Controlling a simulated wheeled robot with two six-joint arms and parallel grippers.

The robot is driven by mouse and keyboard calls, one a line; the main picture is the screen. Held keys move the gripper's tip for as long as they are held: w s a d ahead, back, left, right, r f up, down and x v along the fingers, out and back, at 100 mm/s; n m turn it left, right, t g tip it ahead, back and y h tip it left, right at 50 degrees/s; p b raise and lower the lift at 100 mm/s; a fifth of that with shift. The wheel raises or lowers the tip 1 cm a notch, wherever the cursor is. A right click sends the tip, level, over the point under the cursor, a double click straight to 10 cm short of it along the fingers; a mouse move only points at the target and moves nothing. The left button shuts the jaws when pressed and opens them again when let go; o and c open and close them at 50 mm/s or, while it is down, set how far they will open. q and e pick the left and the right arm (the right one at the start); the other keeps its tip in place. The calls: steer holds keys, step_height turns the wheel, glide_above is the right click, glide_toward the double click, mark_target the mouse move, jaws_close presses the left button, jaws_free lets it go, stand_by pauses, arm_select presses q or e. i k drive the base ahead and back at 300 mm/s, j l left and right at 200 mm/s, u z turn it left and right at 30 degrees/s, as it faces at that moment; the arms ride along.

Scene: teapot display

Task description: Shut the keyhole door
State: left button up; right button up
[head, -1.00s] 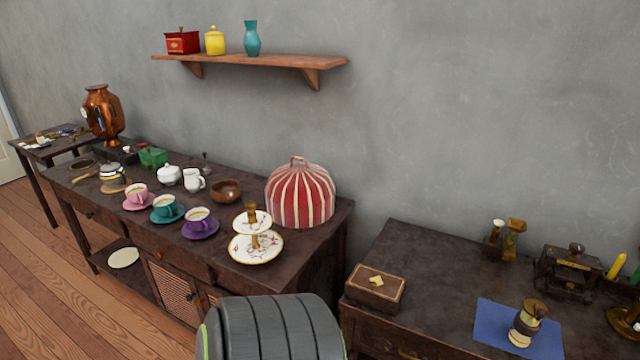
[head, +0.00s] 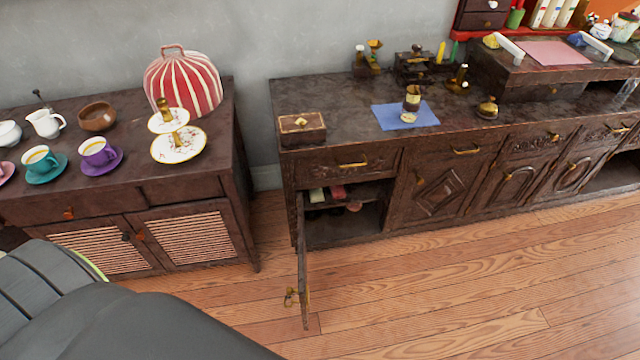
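One door (head: 303,265) of the long dark cabinet stands open in the head view, below the drawer at the cabinet's left end. It hangs at the left side of its opening and sticks out toward me, nearly edge-on. A brass handle (head: 290,297) shows near its free edge. Its front face is mostly hidden, so I cannot make out a keyhole or its carving. The open compartment (head: 345,226) holds a few small items on a shelf. Neither gripper is in view.
The cabinet's other doors, such as the diamond-carved door (head: 440,195), are shut. A sideboard (head: 130,190) with cups and a striped cosy stands at the left, with a gap between. The wooden floor (head: 430,290) before the cabinet is clear. My own dark body part fills the lower left.

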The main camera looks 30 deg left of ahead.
mark_target(303, 291)
steer(key=j+u, duration=0.25)
steer(key=j, duration=1.2)
steer(key=i, duration=0.1)
